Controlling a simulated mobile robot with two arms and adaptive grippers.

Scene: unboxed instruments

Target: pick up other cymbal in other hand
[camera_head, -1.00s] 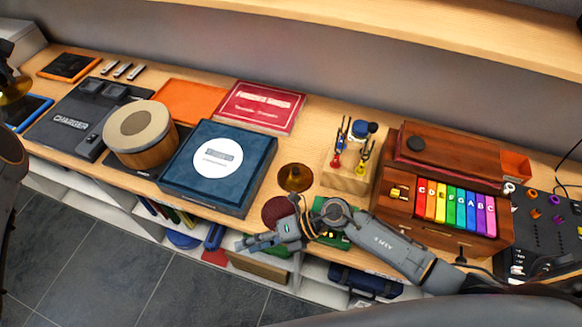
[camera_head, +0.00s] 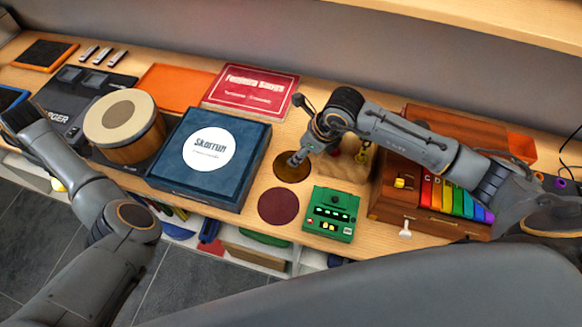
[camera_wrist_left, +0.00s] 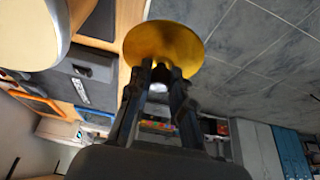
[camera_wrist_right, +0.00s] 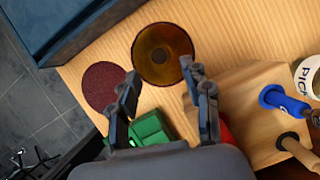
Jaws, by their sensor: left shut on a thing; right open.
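One brass cymbal (camera_head: 291,168) lies flat on the wooden shelf, right of the blue box; it also shows whole in the right wrist view (camera_wrist_right: 162,54). My right gripper (camera_head: 297,158) is over this cymbal. In the right wrist view my right gripper (camera_wrist_right: 160,80) is open, its two fingertips spread near the cymbal's near edge, with nothing between them. The other brass cymbal (camera_wrist_left: 163,46) is in my left gripper (camera_wrist_left: 162,72), which is shut on its middle. In the head view that held cymbal is out of sight.
A dark red round pad (camera_head: 278,206) and a green device (camera_head: 333,214) lie in front of the cymbal. The blue box (camera_head: 212,160) is to its left. A wooden holder (camera_wrist_right: 245,105) with tools stands close on the right. A drum (camera_head: 125,122) is farther left.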

